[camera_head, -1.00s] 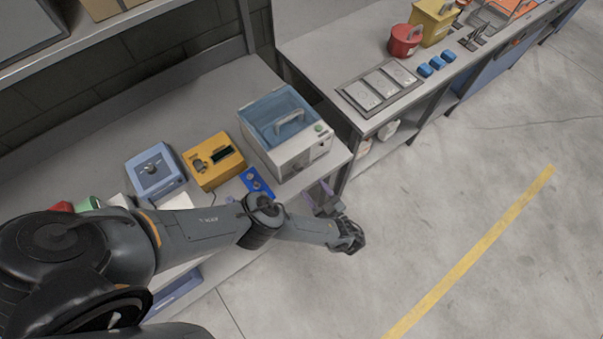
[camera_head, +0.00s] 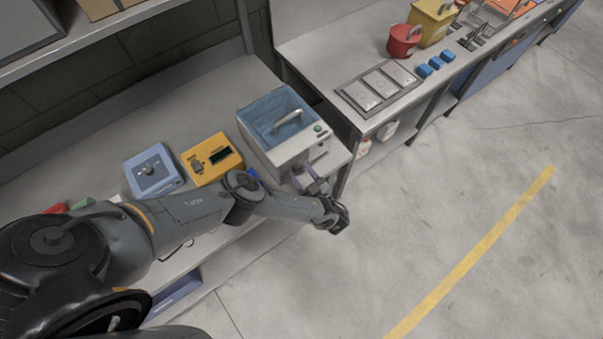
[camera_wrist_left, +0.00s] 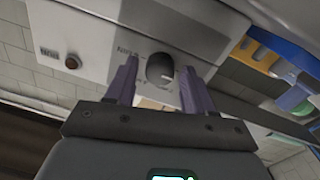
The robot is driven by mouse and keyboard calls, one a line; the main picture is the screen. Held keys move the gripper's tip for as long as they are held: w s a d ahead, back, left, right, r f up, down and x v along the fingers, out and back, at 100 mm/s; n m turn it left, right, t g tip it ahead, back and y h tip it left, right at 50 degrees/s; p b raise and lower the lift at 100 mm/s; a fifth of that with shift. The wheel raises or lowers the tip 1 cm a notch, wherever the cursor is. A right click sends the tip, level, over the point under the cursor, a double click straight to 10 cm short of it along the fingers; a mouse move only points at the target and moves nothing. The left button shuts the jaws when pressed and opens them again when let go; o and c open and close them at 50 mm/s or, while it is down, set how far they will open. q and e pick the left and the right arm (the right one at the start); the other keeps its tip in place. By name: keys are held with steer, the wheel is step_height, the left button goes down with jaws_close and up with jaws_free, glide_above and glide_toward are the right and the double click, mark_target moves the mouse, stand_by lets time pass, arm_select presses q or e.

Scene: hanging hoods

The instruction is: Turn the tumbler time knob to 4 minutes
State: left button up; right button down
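The tumbler (camera_head: 279,148) is a white box with a blue see-through lid, standing at the right end of the left bench. Its dark round knob (camera_wrist_left: 160,69) with a light pointer mark shows on the front panel in the left wrist view. My left gripper (camera_wrist_left: 158,80) is open, with one purple finger on each side of the knob and a visible gap to it. In the head view my left gripper (camera_head: 307,182) is at the tumbler's front, and the knob is hard to make out there. My right gripper is not in view.
A yellow device (camera_head: 212,158) and a blue-grey device (camera_head: 153,170) stand left of the tumbler. A second bench (camera_head: 330,50) is at the right. The floor in front is clear.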

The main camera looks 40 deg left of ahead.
arm_select(q)
steer(key=c, duration=0.8)
steer(key=shift+c, duration=0.2)
steer(key=shift+m, duration=0.3)
steer(key=m+p, duration=0.1)
steer(key=m, duration=0.3)
steer(key=shift+r+m, duration=0.1)
steer(key=shift+m, duration=0.2)
steer(key=m, duration=0.5)
steer(key=m+g, duration=0.1)
steer(key=m, duration=0.5)
steer(key=shift+w+p, duration=0.1)
steer(key=shift+p, duration=0.25)
steer(key=m, duration=0.3)
steer(key=shift+m, duration=1.9)
steer(key=shift+g, duration=0.3)
